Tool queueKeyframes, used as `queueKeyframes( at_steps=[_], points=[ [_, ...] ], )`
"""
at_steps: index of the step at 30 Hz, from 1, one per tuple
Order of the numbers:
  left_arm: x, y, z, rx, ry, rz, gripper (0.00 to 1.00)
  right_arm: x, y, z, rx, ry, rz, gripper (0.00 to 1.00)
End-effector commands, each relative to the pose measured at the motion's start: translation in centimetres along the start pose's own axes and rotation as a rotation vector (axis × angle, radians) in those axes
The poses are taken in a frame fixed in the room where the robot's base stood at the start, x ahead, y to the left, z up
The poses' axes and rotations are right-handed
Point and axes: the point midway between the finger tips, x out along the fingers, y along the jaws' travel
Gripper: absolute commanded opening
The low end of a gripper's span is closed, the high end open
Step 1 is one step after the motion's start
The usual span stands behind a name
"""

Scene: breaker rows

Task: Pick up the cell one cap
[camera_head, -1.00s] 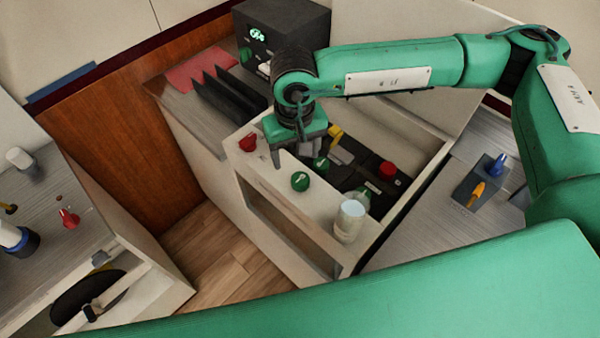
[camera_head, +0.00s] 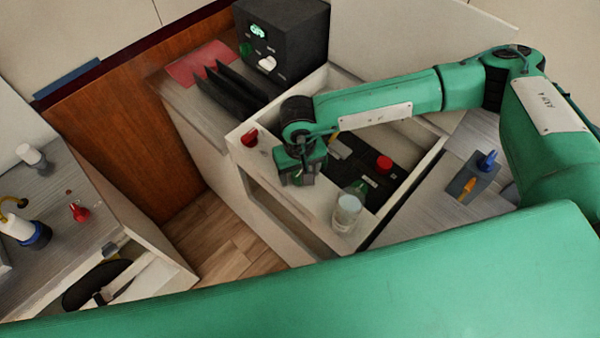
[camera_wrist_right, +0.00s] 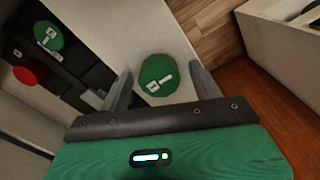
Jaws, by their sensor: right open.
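A round green cap (camera_wrist_right: 155,70) with a white mark sits on the pale ledge (camera_head: 262,160) at the front of the breaker box. In the right wrist view it lies between the spread fingers of my right gripper (camera_wrist_right: 160,82), with a gap on each side. In the head view my right gripper (camera_head: 297,181) is over the ledge and largely hides this cap. Another green cap (camera_wrist_right: 48,36) and a red cap (camera_wrist_right: 29,75) sit on dark breakers inside the box. I cannot read which is cell one. My left gripper is not in view.
A clear jar (camera_head: 346,213) stands on the ledge, right of the gripper. A red knob (camera_head: 249,137) is on the ledge's left end. Black upright plates (camera_head: 235,92) and a dark device (camera_head: 290,40) stand behind. A blue-and-yellow switch block (camera_head: 475,180) is at right.

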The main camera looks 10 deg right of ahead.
Motion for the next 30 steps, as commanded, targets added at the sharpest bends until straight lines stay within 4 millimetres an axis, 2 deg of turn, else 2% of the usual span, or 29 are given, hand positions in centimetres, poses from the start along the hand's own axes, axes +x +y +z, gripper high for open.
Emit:
queueKeyframes(
  at_steps=[2,9,22,26,30],
  points=[
    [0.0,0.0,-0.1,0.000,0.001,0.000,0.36,0.0,0.0,0.0,0.000,0.000,0.000,0.65],
    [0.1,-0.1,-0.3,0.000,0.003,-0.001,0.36,0.0,0.0,0.0,0.000,0.000,0.000,0.17],
    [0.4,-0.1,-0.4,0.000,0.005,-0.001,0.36,-0.7,0.0,-0.1,0.001,0.002,0.001,0.17],
    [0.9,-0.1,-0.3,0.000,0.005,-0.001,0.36,-2.2,0.0,-0.1,0.000,0.003,-0.001,0.17],
    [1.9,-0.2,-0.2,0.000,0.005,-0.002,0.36,-4.9,0.0,-0.2,-0.001,0.006,-0.001,0.17]
  ],
)
